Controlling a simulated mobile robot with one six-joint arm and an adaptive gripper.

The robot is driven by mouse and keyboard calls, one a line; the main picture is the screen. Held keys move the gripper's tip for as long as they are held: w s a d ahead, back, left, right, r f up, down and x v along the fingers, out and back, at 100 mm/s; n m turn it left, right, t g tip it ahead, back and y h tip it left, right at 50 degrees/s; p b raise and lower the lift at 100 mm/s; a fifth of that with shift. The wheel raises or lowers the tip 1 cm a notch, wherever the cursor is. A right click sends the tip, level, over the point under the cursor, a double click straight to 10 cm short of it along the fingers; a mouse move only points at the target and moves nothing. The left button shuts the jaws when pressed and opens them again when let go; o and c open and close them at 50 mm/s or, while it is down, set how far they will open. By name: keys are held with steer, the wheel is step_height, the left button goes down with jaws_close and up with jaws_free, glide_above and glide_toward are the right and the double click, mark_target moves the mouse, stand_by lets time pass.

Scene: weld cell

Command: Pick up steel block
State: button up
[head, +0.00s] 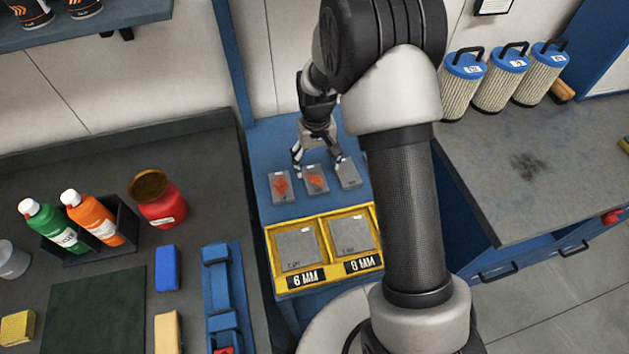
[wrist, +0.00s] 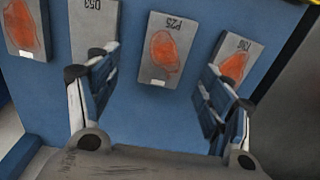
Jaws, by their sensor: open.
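Flat grey steel blocks lie in a row on a blue surface. In the head view, the left block (head: 281,186) and the middle block (head: 316,179) bear orange-red patches; the right block (head: 348,173) is plain. In the wrist view, the plain block (wrist: 92,25) reads D53 and a patched block (wrist: 165,48) reads P25. Patched blocks also show at the far left (wrist: 25,28) and right (wrist: 237,62). My gripper (head: 318,162) is open and empty above the row; its fingers (wrist: 157,88) stand wide apart, partly covering the D53 and right blocks.
A yellow two-part tray (head: 324,219) marked 6 MM and apparently 8 MM holds a grey plate in each compartment. Left is a dark bench with bottles (head: 92,218) and a red jar (head: 160,201). A grey workbench (head: 537,165) with blue-capped canisters (head: 502,80) stands right.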

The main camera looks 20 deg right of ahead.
mark_target(314, 178)
steer(key=f, duration=0.1)
steer(key=f+b, duration=0.1)
steer(key=f, duration=0.3)
steer(key=shift+s+a+f+b, duration=0.15)
steer(key=shift+s+a+b, duration=0.1)
steer(key=shift+a+b, duration=0.1)
jaws_close()
stand_by(0.7)
